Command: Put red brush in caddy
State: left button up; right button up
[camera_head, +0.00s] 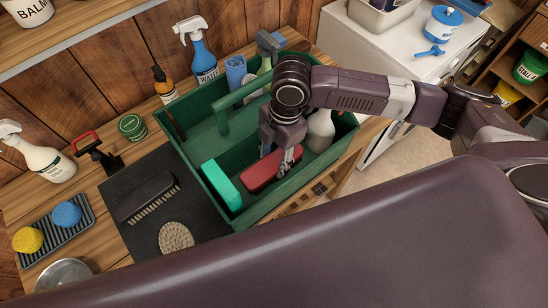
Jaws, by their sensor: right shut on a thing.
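The red brush (265,172) is in the front compartment of the green caddy (220,127), on its right-hand part. My right gripper (284,165) reaches down into the caddy from the right and is shut on the red brush. The gripper and wrist cover part of the brush and the caddy's far wall. I cannot tell whether the brush touches the caddy floor. A teal block (221,185) lies to the left of the brush, and a pale bottle (320,130) stands to its right in the caddy. My left gripper is not in view.
A dark mat (205,218) with a dark brush (148,196) and an oval bristle pad (176,237) lies left of the caddy. A blue spray bottle (203,60) and an amber bottle (163,85) stand behind. My own large arm link fills the foreground.

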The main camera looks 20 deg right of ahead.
jog(key=shift+f, duration=0.1)
jog(key=o, duration=1.5)
jog(key=r, duration=0.4)
jog(key=d+r, duration=0.1)
jog(key=r, duration=0.7)
jog(key=shift+w+d, duration=0.25)
jog(key=shift+d, duration=0.1)
jog(key=shift+f, duration=0.1)
